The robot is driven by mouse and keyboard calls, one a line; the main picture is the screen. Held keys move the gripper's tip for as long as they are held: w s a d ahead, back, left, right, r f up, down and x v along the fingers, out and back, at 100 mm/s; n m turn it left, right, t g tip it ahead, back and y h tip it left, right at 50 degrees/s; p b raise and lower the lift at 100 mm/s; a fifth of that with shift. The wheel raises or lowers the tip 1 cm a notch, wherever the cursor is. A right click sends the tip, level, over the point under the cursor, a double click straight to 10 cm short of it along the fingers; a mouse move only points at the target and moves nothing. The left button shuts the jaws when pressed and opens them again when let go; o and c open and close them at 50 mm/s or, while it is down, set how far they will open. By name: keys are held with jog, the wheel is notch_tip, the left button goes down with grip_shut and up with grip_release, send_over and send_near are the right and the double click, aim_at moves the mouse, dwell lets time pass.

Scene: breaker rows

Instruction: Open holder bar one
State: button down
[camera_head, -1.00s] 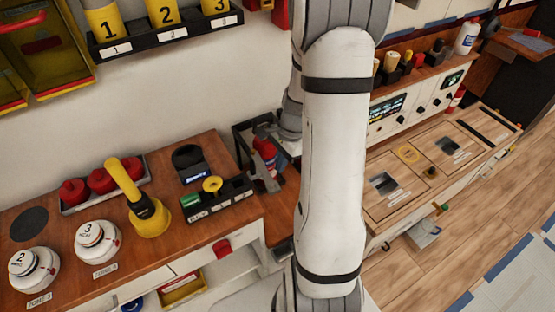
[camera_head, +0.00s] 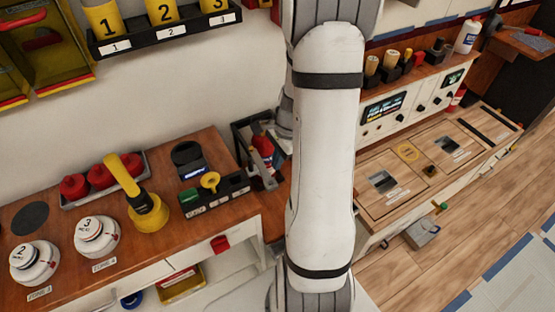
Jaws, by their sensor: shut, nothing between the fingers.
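A black-framed holder (camera_head: 240,133) stands against the wall past the right end of the wooden counter. A red bottle-like thing (camera_head: 262,141) is inside it. A slanted grey strip (camera_head: 262,164) shows across its front; I cannot tell for sure if it is the holder bar. No number one label can be read there. My gripper (camera_head: 279,150) is at the holder's right side, shut, with nothing seen in it. My white arm hides most of it and the holder's right part, so I cannot tell if it touches the bar.
The wooden counter (camera_head: 60,245) at left holds numbered white dials (camera_head: 97,234), a yellow-handled lever (camera_head: 148,210) and a small black tray (camera_head: 215,197). Yellow numbered cups (camera_head: 165,10) sit in a wall rack above.

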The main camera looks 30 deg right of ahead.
jog(key=p+v, duration=0.7)
jog(key=v, duration=0.2)
jog(key=shift+r, duration=0.25)
jog(key=shift+s, duration=0.1)
jog(key=s+a+r+n+t+h, duration=0.1)
jog(key=s+a+r+n, duration=0.4)
jog(key=a+r+n, duration=0.3)
jog(key=s+a+r+n+t+h, duration=0.1)
jog(key=s+a+r+n+t, duration=0.1)
jog(key=s+a+r+n, duration=0.4)
notch_tip(320, 180, up, 5)
jog(key=a+n, duration=0.2)
jog(key=n, duration=0.2)
jog(key=shift+a+f+n+h, duration=0.2)
jog(key=shift+a+n+h, duration=0.1)
jog(key=shift+h, duration=0.1)
